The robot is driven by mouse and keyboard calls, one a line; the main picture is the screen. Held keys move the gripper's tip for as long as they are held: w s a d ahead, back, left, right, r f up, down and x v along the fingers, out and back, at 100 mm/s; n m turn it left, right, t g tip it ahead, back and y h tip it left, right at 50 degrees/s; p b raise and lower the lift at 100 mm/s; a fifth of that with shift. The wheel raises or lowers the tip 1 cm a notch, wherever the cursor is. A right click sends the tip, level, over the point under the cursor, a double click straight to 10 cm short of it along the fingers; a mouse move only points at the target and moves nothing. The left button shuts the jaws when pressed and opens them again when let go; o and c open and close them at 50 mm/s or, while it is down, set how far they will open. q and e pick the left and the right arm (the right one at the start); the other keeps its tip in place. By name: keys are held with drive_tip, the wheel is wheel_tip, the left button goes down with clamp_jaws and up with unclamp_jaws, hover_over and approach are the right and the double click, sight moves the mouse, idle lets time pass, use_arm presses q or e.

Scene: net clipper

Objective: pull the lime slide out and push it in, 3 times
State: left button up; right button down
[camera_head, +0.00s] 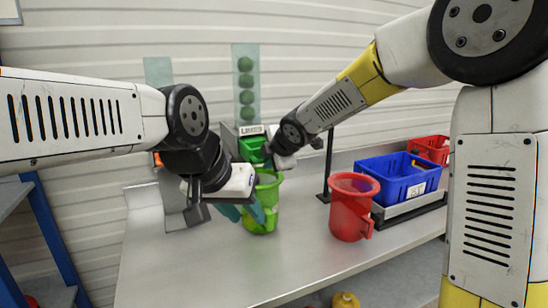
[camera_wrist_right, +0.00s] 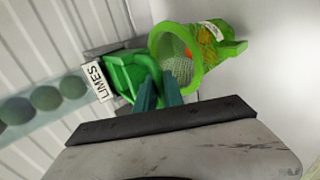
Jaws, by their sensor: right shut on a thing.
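The lime slide is a green scoop-like tray (camera_head: 252,149) under the "LIMES" label at the wall dispenser; it shows from close up in the right wrist view (camera_wrist_right: 128,72). My right gripper (camera_head: 270,150) is shut on the slide, its teal fingers (camera_wrist_right: 158,90) at the slide's edge beside the jug. A green jug (camera_head: 264,192) stands upright just below and in front of the slide; its open mouth shows in the right wrist view (camera_wrist_right: 176,58). My left gripper (camera_head: 243,211) is low beside the jug, its two teal fingers apart. Whether they touch the jug I cannot tell.
A clear tube with several limes (camera_head: 246,88) rises above the slide. A red jug (camera_head: 350,205) stands to the right, before a blue bin (camera_head: 398,180) and a red bin (camera_head: 430,148). A thin black post stands behind the red jug. The front of the metal table (camera_head: 200,270) is clear.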

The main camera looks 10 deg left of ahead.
drive_tip(key=w+a, duration=0.5)
drive_tip(key=w, duration=0.3)
drive_tip(key=shift+a+r, duration=0.25)
drive_tip(key=shift+r, duration=0.05)
idle(0.5)
idle(0.4)
drive_tip(key=shift+s+d, duration=0.95)
drive_tip(key=shift+s, duration=0.45)
drive_tip(key=shift+s+d, duration=0.95)
drive_tip(key=shift+s, duration=0.45)
drive_tip(key=shift+s+d, duration=0.95)
drive_tip(key=shift+s, duration=0.45)
